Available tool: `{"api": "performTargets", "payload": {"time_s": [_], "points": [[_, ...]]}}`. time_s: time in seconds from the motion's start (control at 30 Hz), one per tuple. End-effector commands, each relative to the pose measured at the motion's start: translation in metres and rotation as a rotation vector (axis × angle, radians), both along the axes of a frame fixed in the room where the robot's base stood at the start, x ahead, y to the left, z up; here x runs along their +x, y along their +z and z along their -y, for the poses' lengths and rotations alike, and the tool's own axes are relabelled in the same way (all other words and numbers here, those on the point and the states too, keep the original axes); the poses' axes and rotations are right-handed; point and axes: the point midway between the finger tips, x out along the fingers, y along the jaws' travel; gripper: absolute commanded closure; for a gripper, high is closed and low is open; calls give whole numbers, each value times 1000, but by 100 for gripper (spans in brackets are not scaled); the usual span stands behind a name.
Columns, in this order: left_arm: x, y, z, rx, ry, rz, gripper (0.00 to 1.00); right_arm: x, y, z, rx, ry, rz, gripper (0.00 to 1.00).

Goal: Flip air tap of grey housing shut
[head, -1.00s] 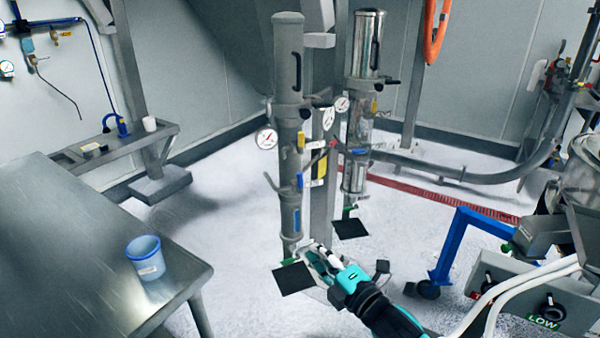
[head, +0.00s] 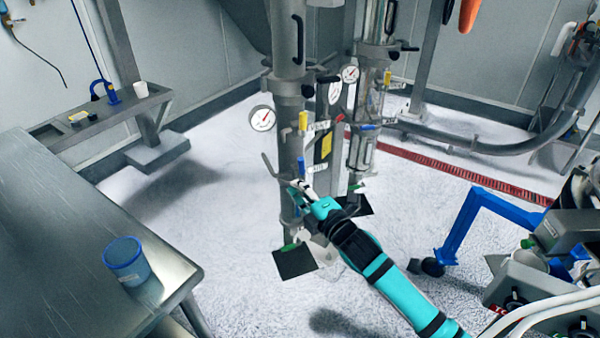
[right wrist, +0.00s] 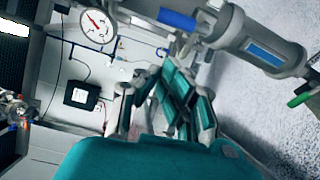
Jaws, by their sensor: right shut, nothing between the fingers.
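The grey housing (head: 290,135) is an upright metal column in the middle of the head view. On its right side are a yellow-handled tap (head: 303,121) and, lower, a blue-handled tap (head: 301,166). The blue handle points up, along the housing. A green-handled tap (head: 290,247) is at the foot. Which one is the air tap is not labelled legibly. My right gripper (head: 298,190) is shut and empty, just below the blue handle. In the right wrist view the blue handle (right wrist: 178,18) lies beyond the fingers (right wrist: 185,95), apparently apart. My left gripper is out of view.
A second, shinier housing (head: 366,110) stands behind to the right. A pressure gauge (head: 262,119) juts from the grey housing's left. A metal table (head: 60,230) with a blue cup (head: 127,260) is at left. A blue frame (head: 470,215) stands at right. The floor between is open.

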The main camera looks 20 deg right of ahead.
Motion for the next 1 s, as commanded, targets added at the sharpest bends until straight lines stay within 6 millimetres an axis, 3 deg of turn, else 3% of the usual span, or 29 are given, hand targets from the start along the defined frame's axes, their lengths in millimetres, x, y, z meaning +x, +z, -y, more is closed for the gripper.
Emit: {"api": "performTargets", "payload": {"time_s": [0.1, 0.3, 0.77, 1.0], "points": [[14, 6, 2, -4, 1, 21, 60, 22, 3, 2, -3, -1, 0, 100], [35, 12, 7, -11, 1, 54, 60, 41, 2, 14, -2, 0, 0, 100], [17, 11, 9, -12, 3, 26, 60, 46, 1, 18, 3, 1, -1, 100], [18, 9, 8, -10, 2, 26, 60, 54, 3, 28, 108, 0, -6, 100]]}}
